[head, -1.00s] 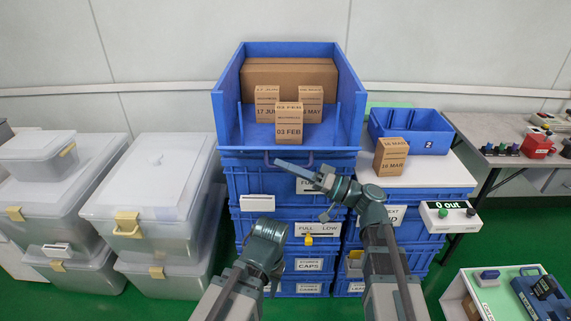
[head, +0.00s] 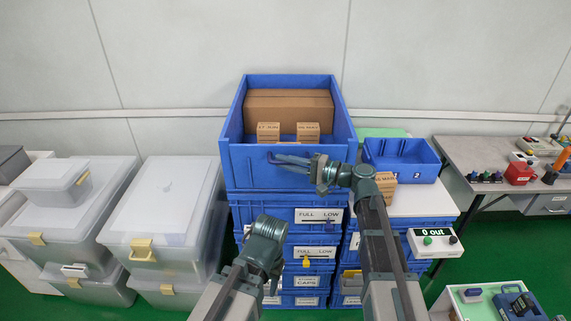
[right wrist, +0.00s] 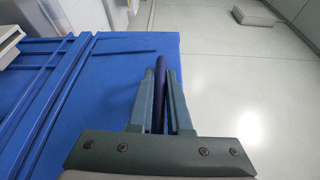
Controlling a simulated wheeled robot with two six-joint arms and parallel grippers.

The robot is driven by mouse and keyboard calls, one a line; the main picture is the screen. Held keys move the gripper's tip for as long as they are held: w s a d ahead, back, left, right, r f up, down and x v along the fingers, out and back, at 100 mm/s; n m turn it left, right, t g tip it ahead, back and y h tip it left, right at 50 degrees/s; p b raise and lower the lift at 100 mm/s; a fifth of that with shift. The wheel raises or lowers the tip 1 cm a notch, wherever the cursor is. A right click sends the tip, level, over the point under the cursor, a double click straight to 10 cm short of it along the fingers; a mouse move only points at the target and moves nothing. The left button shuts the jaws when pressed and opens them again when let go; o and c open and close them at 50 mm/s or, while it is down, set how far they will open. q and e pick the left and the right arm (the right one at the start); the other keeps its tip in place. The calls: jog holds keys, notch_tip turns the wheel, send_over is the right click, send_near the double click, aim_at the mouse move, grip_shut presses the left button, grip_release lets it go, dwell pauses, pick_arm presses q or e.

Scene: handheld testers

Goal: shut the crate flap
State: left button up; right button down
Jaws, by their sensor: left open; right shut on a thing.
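The blue crate (head: 344,112) stands on top of the crate stack. Its front flap (head: 245,172) stands up across the front opening, upright or nearly so; I cannot tell if it is fully against the side walls. My right gripper (head: 284,160) is at the flap's outer face. In the right wrist view its fingers are shut on a dark purple handle bar (right wrist: 160,82) beside the blue flap. My left gripper (head: 268,262) is low in front of the stack, open and away from the flap; its fingertips are hard to make out.
Inside the crate are a large carton (head: 288,112) and small dated cartons (head: 268,130), (head: 307,130); their lower parts are hidden. Right of it stand a blue bin (head: 402,163) and a carton partly behind my right arm. Clear lidded boxes (head: 160,205) stand left.

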jog(key=shift+w+r, duration=0.25)
jog(key=shift+w, duration=0.55)
jog(key=c, duration=0.9)
grip_release()
jog(key=shift+w, duration=0.1)
jog(key=shift+o, duration=0.2)
jog(key=v, duration=1.4)
jog(key=shift+p, duration=0.4)
jog(key=shift+a, duration=0.2)
